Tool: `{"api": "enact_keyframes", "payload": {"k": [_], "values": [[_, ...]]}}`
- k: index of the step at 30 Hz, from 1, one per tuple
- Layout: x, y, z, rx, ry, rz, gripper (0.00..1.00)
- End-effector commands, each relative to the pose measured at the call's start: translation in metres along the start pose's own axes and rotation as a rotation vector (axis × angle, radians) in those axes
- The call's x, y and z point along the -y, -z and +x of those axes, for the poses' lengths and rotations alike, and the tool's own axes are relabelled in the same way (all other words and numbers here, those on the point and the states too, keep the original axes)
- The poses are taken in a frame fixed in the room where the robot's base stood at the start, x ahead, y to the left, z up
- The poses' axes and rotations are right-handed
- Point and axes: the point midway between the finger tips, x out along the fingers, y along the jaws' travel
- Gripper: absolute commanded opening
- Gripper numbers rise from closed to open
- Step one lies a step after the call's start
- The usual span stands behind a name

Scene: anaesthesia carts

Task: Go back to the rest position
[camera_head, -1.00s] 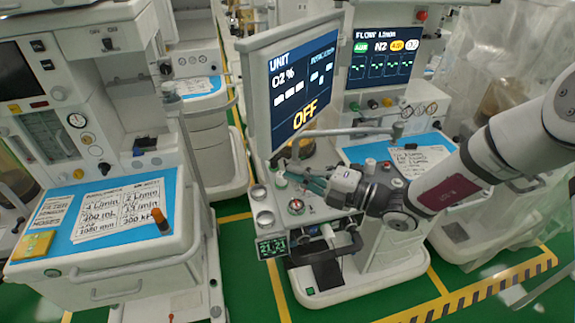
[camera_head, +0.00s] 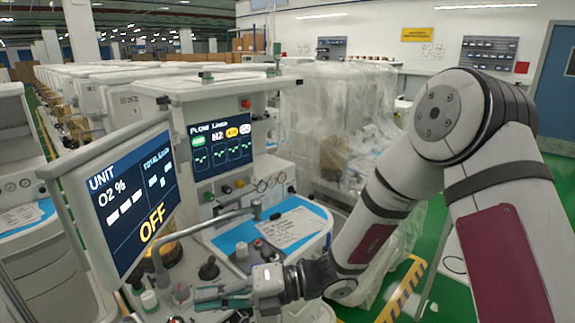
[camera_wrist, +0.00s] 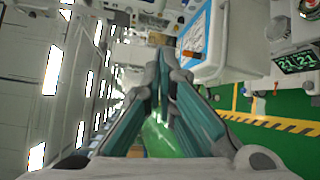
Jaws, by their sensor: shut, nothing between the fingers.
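My gripper (camera_head: 222,299) is in front of the near anaesthesia cart in the head view, at the height of its knobs and gauges. Its teal-lined fingers are closed together with nothing between them, as the wrist view also shows (camera_wrist: 160,62). My arm bends from the right side of the head view down to the gripper. The cart's tilted monitor (camera_head: 128,203) reads "UNIT O2 %" and "OFF". A second screen (camera_head: 221,144) behind it shows flow values. I cannot tell whether the gripper touches the cart.
A blue work surface with a paper (camera_head: 288,228) lies beyond the gripper. A bent metal tube (camera_head: 200,228) stands close to it. Plastic-wrapped equipment (camera_head: 335,125) stands behind. Green floor with yellow-black striping (camera_head: 402,292) shows at the lower right.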

Motion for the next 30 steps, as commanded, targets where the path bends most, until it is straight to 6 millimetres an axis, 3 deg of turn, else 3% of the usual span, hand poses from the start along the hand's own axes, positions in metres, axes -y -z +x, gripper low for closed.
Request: {"api": "enact_keyframes", "payload": {"k": [6, 14, 21, 30], "values": [[-0.040, 0.033, -0.036, -0.223, 0.149, -0.510, 0.00], [-0.068, 0.071, -0.093, -0.535, 0.305, -1.081, 0.00], [-0.089, 0.099, -0.157, -0.884, 0.424, -1.548, 0.00], [-0.122, 0.126, -0.244, -1.436, 0.524, -2.002, 0.00]]}}
